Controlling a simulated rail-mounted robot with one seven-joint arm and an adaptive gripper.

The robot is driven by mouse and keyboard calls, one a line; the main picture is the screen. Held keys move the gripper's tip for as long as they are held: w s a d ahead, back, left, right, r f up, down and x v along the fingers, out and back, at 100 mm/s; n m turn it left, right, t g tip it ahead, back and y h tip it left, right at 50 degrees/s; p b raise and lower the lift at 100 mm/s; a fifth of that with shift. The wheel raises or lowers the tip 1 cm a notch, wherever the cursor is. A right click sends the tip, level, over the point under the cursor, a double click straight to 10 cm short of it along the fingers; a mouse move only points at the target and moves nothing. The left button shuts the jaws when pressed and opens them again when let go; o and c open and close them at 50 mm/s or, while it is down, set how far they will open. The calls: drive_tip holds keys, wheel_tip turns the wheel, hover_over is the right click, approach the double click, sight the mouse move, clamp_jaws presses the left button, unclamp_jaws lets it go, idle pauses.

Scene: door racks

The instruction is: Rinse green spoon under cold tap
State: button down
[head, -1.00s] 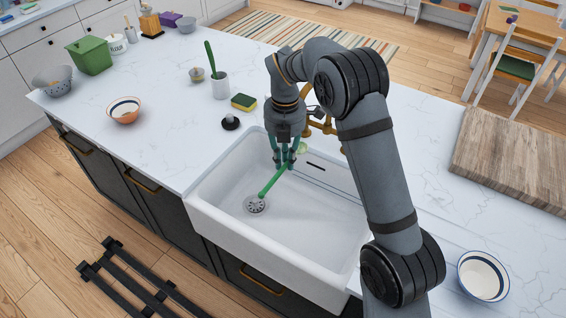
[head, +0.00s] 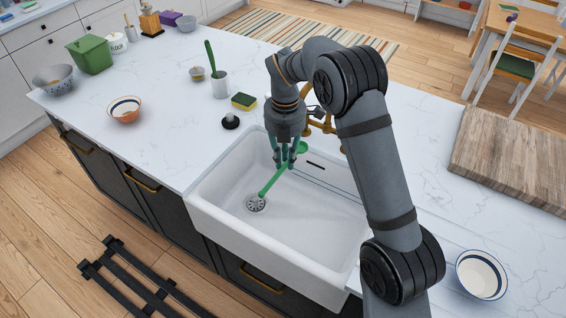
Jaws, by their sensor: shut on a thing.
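My gripper (head: 284,163) is over the back left part of the white sink (head: 230,238). It is shut on a green spoon (head: 268,186), which slants inside the basin. The spoon's handle points down left toward the drain (head: 256,203); whether it touches the drain I cannot tell. Its bowl end (head: 301,147) shows just right of the fingers. A brass tap (head: 322,125) stands behind the sink, mostly hidden by my gripper and arm. I cannot tell whether water runs.
A sponge (head: 243,101) and a black stopper (head: 230,122) lie left behind the sink. An orange bowl (head: 125,110) is left, a white bowl (head: 481,275) right. A wooden board (head: 510,160) lies at right.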

drive_tip(key=s+a+b, duration=0.2)
drive_tip(key=s+a, duration=0.3)
drive_tip(key=s, duration=0.1)
drive_tip(key=shift+a, duration=0.15)
idle(0.6)
idle(1.1)
drive_tip(key=s+a+r+p, duration=0.2)
drive_tip(key=s+a+r, duration=0.1)
drive_tip(key=s+r, duration=0.1)
drive_tip(key=shift+a+p, duration=0.15)
drive_tip(key=shift+p, duration=0.2)
drive_tip(key=shift+w, duration=0.1)
idle(0.5)
